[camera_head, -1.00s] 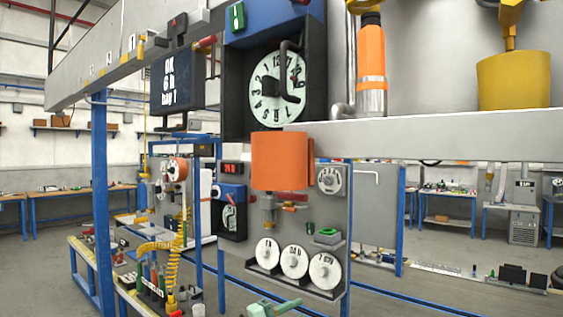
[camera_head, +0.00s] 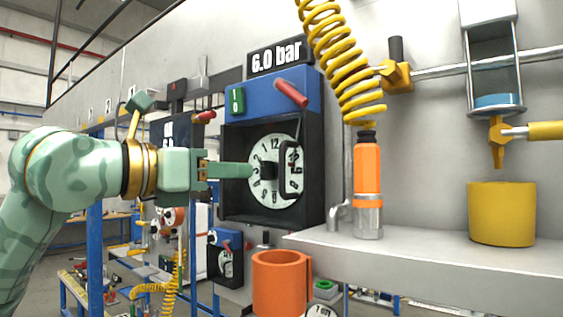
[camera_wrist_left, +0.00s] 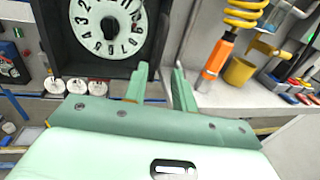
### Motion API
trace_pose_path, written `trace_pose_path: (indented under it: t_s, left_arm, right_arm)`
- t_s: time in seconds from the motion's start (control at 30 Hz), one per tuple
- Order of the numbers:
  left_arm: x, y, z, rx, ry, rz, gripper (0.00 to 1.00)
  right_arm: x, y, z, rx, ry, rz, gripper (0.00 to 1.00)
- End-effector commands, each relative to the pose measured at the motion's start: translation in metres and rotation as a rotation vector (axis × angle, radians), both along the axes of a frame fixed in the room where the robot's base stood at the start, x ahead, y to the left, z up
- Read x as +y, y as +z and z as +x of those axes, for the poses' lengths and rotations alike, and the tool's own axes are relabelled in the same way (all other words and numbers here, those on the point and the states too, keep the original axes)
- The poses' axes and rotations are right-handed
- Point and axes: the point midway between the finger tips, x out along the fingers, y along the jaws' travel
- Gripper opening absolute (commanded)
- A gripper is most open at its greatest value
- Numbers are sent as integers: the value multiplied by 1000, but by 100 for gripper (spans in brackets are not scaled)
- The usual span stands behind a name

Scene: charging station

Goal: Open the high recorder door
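The high recorder (camera_head: 230,165) is a black box with a blue top panel on the wall. Its white numbered dial (camera_head: 268,172) faces out, with a black bar handle (camera_head: 291,168) in front of the dial's right side. Both also show in the left wrist view, the dial (camera_wrist_left: 101,25) at upper left and the handle (camera_wrist_left: 139,14) at its right edge. My left gripper (camera_head: 248,170) reaches in from the left, its fingers overlapping the dial's left part in the picture. In the left wrist view its fingers (camera_wrist_left: 160,75) are apart with nothing between them. My right gripper is out of view.
A red lever (camera_head: 291,93) juts from the blue panel. To the right, a grey shelf (camera_head: 420,260) carries an orange bottle (camera_head: 367,168) and a yellow pot (camera_head: 502,213), with a yellow coiled hose (camera_head: 345,65) above. An orange mug (camera_head: 281,283) is below the recorder; a lower recorder (camera_head: 226,262) hangs nearby.

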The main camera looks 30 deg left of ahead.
Motion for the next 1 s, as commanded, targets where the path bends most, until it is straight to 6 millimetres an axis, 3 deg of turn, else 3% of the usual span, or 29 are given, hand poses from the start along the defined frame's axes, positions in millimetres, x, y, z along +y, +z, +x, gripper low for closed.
trace_pose_path:
  t_s: [0.2,0.4,0.6,0.83,0.87,0.93,1.0]
  left_arm:
    - [-16,4,54,3,-5,-1,27]
    - [-25,3,88,2,-3,-4,27]
    - [-28,1,101,-1,-2,-1,27]
    - [-28,1,102,-1,-2,-1,27]
    - [-28,0,102,-1,-2,-1,24]
    - [-28,1,101,-1,-2,-1,5]
    - [-28,1,101,-1,-2,-1,0]
  right_arm:
    - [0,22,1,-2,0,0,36]
    - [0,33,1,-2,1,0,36]
    - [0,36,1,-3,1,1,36]
    - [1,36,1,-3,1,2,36]
    - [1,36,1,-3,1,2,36]
    - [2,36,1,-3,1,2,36]
    - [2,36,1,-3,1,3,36]
